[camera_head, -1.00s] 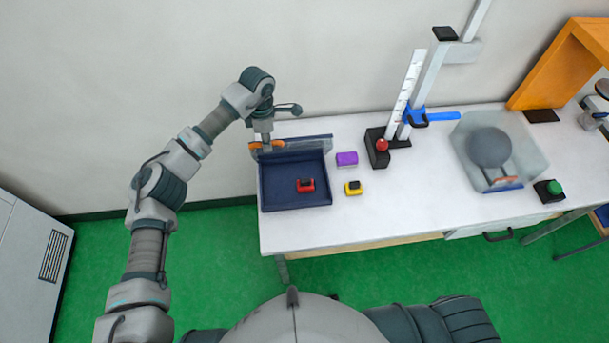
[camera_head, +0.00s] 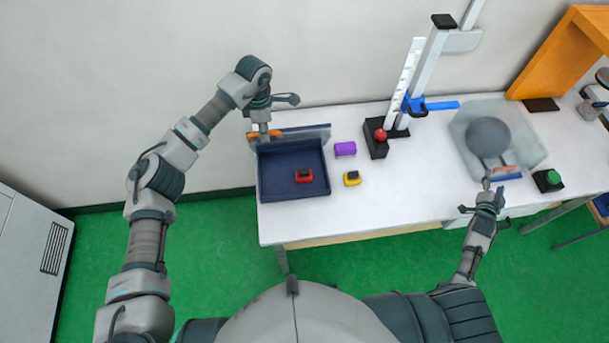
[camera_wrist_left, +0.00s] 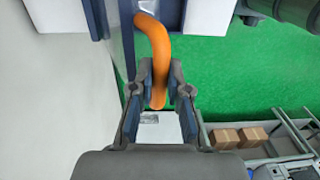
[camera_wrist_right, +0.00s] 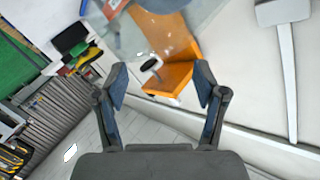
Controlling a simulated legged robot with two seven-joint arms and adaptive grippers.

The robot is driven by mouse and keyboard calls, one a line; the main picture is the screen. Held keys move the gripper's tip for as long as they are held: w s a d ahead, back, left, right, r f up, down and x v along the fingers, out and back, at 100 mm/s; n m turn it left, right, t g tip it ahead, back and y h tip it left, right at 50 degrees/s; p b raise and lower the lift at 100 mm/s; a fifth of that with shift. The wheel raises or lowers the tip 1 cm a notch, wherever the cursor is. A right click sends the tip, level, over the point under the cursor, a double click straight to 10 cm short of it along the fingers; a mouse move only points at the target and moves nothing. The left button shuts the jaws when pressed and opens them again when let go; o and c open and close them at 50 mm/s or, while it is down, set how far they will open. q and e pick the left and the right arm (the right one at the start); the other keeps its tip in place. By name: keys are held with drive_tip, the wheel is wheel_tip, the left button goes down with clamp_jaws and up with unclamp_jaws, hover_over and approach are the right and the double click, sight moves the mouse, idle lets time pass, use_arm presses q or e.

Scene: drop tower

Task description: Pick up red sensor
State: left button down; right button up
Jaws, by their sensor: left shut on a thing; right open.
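The red sensor (camera_head: 304,175), a small red block with a dark top, lies inside the dark blue tray (camera_head: 290,195) on the white table. My left gripper (camera_head: 264,135) is at the back left corner of the tray, behind the sensor and apart from it. In the left wrist view its fingers (camera_wrist_left: 160,95) are shut on the orange handle (camera_wrist_left: 158,45). My right gripper (camera_head: 487,180) is at the table's front edge, by the clear box. In the right wrist view its fingers (camera_wrist_right: 160,88) are spread and empty.
A purple block (camera_head: 345,149) and a yellow sensor (camera_head: 352,178) lie right of the tray. A stand with a white scale (camera_head: 404,85) rises behind.

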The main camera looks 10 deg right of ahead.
drive_tip(key=w+a+f+m+t+y, duration=0.15)
drive_tip(key=w+a, duration=0.25)
drive_tip(key=a, duration=0.4)
drive_tip(key=w+a+f+m+t+y, duration=0.1)
drive_tip(key=w+a+m+t+y, duration=0.2)
drive_tip(key=a, duration=0.5)
drive_tip(key=m+t+y, duration=0.1)
drive_tip(key=m+y, duration=0.6)
drive_tip(key=m, duration=1)
approach(305, 173)
drive_tip(key=w, duration=0.4)
drive_tip(key=shift+w+a+f, duration=0.1)
drive_tip(key=shift+a+f, duration=0.1)
drive_tip(key=shift+f, duration=0.15)
drive_tip(key=w, duration=0.5)
drive_tip(key=shift+w+r, duration=0.15)
drive_tip(key=shift+w, duration=0.25)
drive_tip(key=c, duration=1.3)
